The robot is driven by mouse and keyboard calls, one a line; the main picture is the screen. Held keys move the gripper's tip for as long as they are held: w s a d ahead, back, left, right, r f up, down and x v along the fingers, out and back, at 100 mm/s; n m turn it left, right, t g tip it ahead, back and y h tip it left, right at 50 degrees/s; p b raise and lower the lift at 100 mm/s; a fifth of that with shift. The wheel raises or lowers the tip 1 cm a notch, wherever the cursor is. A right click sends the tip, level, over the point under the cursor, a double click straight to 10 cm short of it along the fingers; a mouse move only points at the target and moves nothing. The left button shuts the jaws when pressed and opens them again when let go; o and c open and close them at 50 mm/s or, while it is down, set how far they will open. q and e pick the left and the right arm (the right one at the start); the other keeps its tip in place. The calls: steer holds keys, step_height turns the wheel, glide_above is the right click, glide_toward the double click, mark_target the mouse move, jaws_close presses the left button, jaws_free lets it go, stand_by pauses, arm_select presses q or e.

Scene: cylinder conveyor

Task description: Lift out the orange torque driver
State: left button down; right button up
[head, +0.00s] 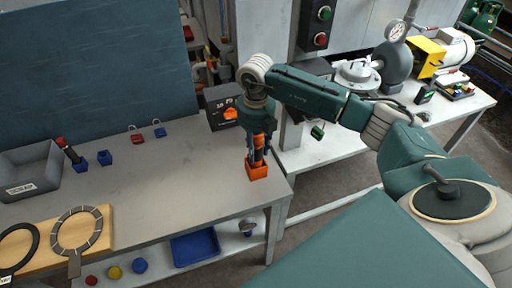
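The orange torque driver (258,141) stands upright in an orange square holder (258,172) near the right end of the grey workbench. My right gripper (258,152) points down over it from above, with its fingers on either side of the driver. The driver's upper part is hidden by the gripper, and its lower end is inside the holder. At this size I cannot tell whether the fingers press on the driver or stand a little apart from it. My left gripper is not in view.
A dark box (222,107) with an orange mark stands just behind the holder. A blue holder with a red-topped tool (68,150), a grey bin (30,172) and a wooden board (97,235) are at the left. The bench's middle (175,185) is clear.

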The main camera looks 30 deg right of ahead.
jaws_close()
jaws_free()
jaws_close()
steer(key=shift+w+r+p, duration=0.1)
steer(key=shift+r+p, duration=0.45)
steer(key=shift+r, duration=0.3)
steer(key=shift+r+p, duration=1.85)
steer(key=shift+r, duration=1.15)
